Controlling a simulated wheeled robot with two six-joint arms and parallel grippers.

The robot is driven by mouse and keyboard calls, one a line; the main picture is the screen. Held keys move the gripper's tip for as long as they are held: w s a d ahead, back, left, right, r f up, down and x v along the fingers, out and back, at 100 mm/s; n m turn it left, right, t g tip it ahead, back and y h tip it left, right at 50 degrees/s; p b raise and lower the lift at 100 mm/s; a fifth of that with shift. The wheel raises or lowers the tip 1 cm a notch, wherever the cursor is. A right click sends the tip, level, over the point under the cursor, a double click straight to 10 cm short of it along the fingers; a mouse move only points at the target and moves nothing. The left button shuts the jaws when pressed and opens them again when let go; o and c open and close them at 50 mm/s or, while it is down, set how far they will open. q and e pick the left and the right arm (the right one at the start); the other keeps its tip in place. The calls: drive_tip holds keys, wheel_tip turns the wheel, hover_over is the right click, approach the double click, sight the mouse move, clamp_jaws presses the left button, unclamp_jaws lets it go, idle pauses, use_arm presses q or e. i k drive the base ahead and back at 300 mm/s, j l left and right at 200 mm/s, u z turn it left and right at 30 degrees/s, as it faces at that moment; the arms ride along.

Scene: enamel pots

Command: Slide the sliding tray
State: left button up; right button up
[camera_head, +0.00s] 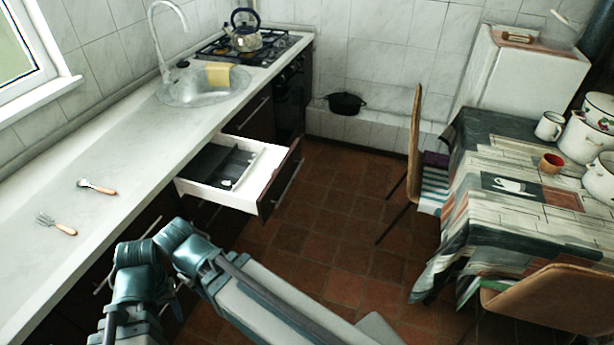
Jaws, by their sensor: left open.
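The drawer (268,193) under the counter is pulled out, with white walls and a dark front. A dark grey tray (213,163) lies inside it, towards its left and back part. A narrower grey section with a small pale item (228,183) shows at its right side. Bare white drawer floor shows to the right of the tray. My blue-grey arm links are at the lower left, below and in front of the drawer. My left gripper is open, apart from the tray, with its fingers hard to make out among the links. My right gripper does not show.
The white counter (40,205) on the left holds a fork (56,224) and a second utensil (97,187). Beyond are a sink (200,88) and a stove with a kettle (245,38). A chair (413,150) and a covered table (470,165) stand right. Tiled floor (335,200) is clear between.

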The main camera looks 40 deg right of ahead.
sight(255, 179)
drive_tip(key=z, duration=1.05)
